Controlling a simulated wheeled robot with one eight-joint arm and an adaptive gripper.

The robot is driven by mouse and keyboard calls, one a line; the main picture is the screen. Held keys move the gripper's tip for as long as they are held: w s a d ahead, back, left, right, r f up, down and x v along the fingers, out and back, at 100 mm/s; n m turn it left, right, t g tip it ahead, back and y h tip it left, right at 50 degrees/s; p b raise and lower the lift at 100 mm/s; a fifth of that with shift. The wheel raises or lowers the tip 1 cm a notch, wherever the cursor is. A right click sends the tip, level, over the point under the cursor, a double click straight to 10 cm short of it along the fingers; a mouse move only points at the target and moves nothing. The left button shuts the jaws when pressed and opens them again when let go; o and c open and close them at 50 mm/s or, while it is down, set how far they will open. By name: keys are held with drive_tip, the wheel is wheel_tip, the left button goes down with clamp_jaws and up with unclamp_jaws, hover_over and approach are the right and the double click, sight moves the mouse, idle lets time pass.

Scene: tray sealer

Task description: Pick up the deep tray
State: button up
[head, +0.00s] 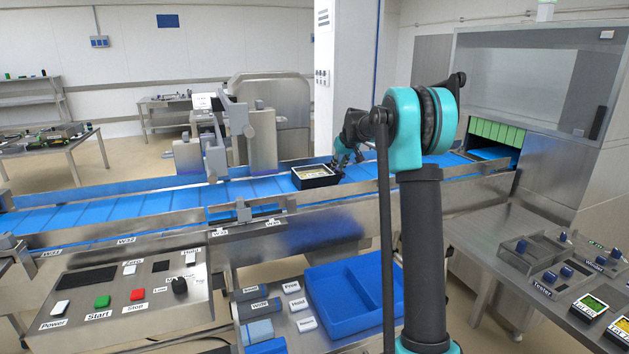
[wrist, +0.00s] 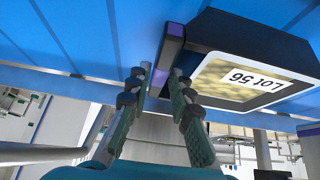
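The deep tray (head: 315,180) is a black, box-like tray with pale contents, resting on the blue conveyor in the head view. In the wrist view the tray (wrist: 240,35) fills the upper right, with a purple-marked corner and an upside-down "Lot 56" label on its top. My gripper (head: 342,160) is at the tray's right end in the head view. In the wrist view my gripper (wrist: 161,72) has its two fingers apart, with the tray's dark end edge showing between the fingertips. I cannot tell whether either finger touches it. The tray's far underside is hidden.
The blue conveyor (head: 140,204) has metal side rails. A sealer housing (head: 540,100) is at the right. A button panel (head: 130,290) and a blue bin (head: 350,314) are in front.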

drive_tip(key=shift+w+a+f, duration=0.1)
drive_tip(key=shift+w+f, duration=0.15)
drive_tip(key=shift+f, duration=0.25)
drive_tip(key=shift+c, duration=0.4)
clamp_jaws()
drive_tip(key=shift+r, duration=0.1)
